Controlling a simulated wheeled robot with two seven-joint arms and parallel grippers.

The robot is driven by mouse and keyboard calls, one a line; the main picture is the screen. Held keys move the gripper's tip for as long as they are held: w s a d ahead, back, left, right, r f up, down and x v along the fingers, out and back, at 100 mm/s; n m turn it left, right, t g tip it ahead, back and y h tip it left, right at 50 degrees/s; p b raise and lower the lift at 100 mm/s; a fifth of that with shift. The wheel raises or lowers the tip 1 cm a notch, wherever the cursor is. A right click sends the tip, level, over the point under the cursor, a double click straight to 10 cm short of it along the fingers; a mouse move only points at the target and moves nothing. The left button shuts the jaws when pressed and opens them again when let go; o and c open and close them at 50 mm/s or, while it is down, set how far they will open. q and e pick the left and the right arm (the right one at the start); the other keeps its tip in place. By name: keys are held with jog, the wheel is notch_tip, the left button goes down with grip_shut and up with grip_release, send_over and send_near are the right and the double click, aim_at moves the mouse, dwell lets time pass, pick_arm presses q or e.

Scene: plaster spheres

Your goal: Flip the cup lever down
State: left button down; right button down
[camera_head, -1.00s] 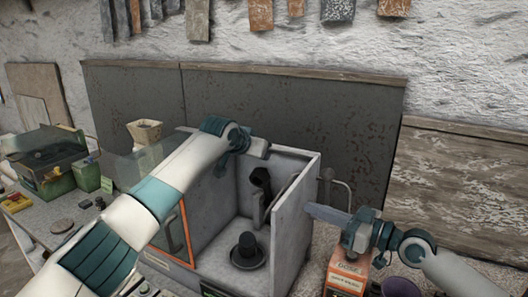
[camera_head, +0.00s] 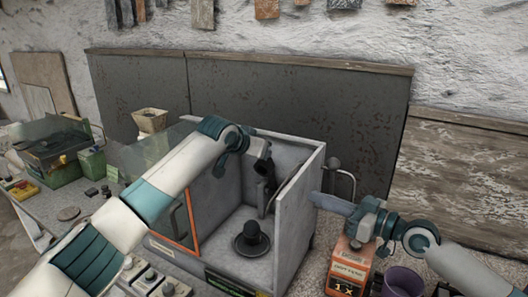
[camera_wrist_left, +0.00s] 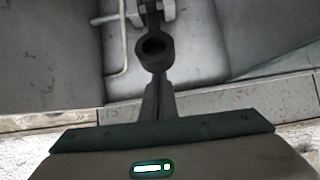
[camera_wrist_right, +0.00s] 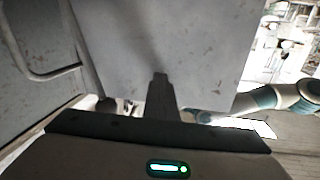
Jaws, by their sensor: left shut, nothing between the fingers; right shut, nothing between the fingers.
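The cup lever (camera_head: 269,196) is a dark arm inside the open grey box (camera_head: 298,215). In the left wrist view its dark ring-shaped cup (camera_wrist_left: 154,51) shows just beyond the fingertips. My left gripper (camera_head: 265,166) is shut and empty, reaching over the box at the upper end of the lever. In the left wrist view its fingers (camera_wrist_left: 156,85) point at the cup; I cannot tell whether they touch it. My right gripper (camera_head: 318,199) is shut and empty outside the box's right wall. In the right wrist view its fingers (camera_wrist_right: 160,85) point at a grey panel.
A dark hat-shaped piece (camera_head: 251,241) stands on the box floor. A bent metal rod (camera_head: 350,176) stands at the box's right. An orange and white carton (camera_head: 347,270) and a purple cup (camera_head: 402,280) are below my right gripper. Green equipment (camera_head: 55,160) stands far left.

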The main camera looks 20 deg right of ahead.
pick_arm(q)
jog(key=shift+s+a+f, duration=0.35)
jog(key=shift+f, duration=0.05)
pick_arm(e)
jog(key=shift+a, duration=0.1)
pick_arm(q)
jog(key=shift+s+a+f+h, duration=0.1)
jog(key=shift+s+a+h, duration=0.1)
jog(key=shift+a+h, duration=0.15)
pick_arm(e)
jog(key=c, duration=1.3)
grip_release()
jog(key=shift+c, duration=0.2)
jog(key=shift+s, duration=0.15)
jog(key=v, duration=1.2)
jog(key=shift+f, duration=0.1)
